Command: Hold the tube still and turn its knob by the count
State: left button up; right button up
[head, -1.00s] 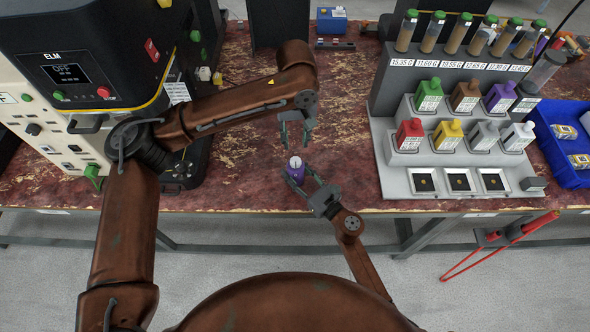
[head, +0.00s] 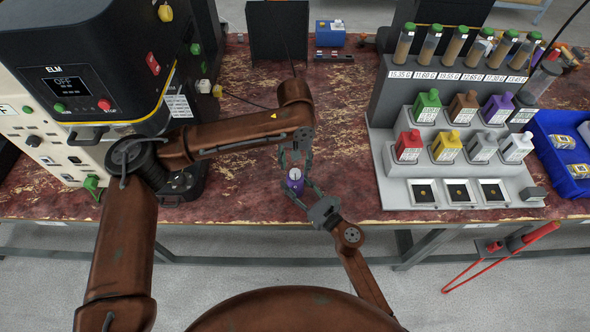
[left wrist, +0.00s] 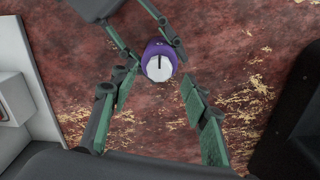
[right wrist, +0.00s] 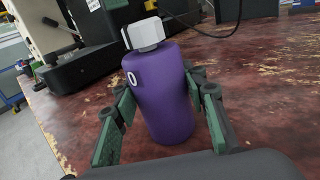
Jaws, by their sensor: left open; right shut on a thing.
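The purple tube (right wrist: 165,95) stands upright on the worn red tabletop, with a white knob (right wrist: 144,34) on top. In the head view the tube (head: 294,187) is small, between both grippers. My right gripper (head: 301,196) is shut around the tube's body from the near right side. A "0" mark shows on the tube in the right wrist view. My left gripper (head: 295,164) is open just behind and above the tube, its fingers pointing down. In the left wrist view the white knob (left wrist: 159,68) has a dark line and lies beyond the open fingers, apart from them.
A black ELM machine (head: 85,70) with an OFF display stands at left. A grey rack (head: 385,150) with capped tubes and coloured bottles stands at right, beside a blue bin (head: 560,165). A dark panel (head: 278,32) stands at the back. The tabletop around the tube is clear.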

aim_at(295, 173)
pick_arm(q)
jog(key=shift+f, duration=1.75)
jog(key=shift+c, duration=0.5)
grip_shut()
